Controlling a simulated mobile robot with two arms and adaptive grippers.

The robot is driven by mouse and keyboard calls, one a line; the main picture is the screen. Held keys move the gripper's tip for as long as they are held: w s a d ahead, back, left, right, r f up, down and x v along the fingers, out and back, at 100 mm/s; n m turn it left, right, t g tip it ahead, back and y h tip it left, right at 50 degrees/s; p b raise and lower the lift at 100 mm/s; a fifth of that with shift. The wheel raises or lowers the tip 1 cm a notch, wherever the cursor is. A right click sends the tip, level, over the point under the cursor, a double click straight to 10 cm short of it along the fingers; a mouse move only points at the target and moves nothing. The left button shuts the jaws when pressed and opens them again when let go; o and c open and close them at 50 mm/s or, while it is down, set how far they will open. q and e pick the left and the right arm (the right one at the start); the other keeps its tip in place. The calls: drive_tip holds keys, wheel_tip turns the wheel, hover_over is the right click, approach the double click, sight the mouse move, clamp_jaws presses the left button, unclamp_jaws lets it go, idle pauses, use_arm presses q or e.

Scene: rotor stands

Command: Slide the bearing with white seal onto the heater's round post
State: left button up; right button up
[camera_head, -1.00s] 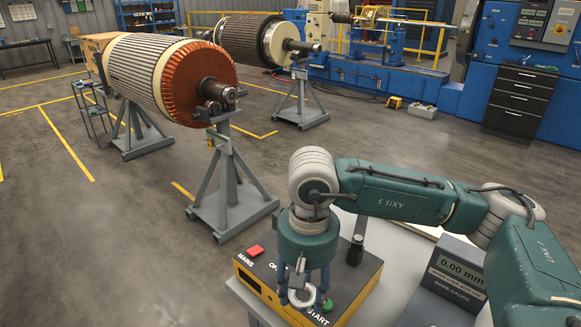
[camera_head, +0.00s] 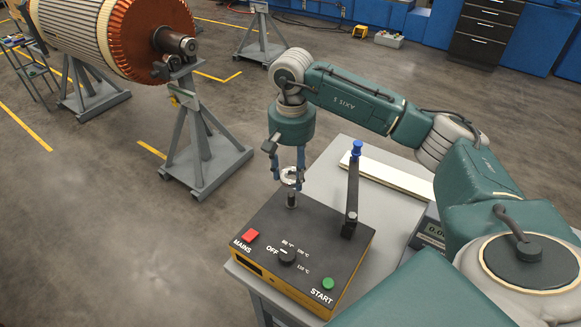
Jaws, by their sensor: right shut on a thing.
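The heater (camera_head: 335,252) is a dark-topped box with a yellow-orange front, standing on a grey table. Its short, dark round post (camera_head: 292,200) rises from the back left of its top. My right gripper (camera_head: 288,174) points down above the post, shut on the pale ring-shaped bearing (camera_head: 291,180). The bearing appears just over the post's top, roughly in line with it; I cannot tell whether they touch. The fingers partly hide the bearing. My left gripper is not in view.
A black upright arm with a blue knob (camera_head: 357,148) stands on the heater, right of the post. A gauge box (camera_head: 431,232) is partly hidden behind my right arm. A pale flat board (camera_head: 390,178) lies on the table (camera_head: 325,172). A rotor (camera_head: 105,35) on stands is at the back left.

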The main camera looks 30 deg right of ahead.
sight(291, 193)
drive_tip(key=shift+w+f+b, duration=0.15)
drive_tip(key=shift+f+b, duration=0.45)
drive_tip(key=shift+f, duration=0.8)
drive_tip(key=shift+f+b, duration=0.4)
drive_tip(key=shift+f, duration=0.3)
drive_tip(key=shift+r, duration=0.1)
drive_tip(key=shift+f+b, duration=0.5)
drive_tip(key=shift+f, duration=0.2)
drive_tip(key=shift+f+b, duration=0.4)
drive_tip(key=shift+b, duration=0.25)
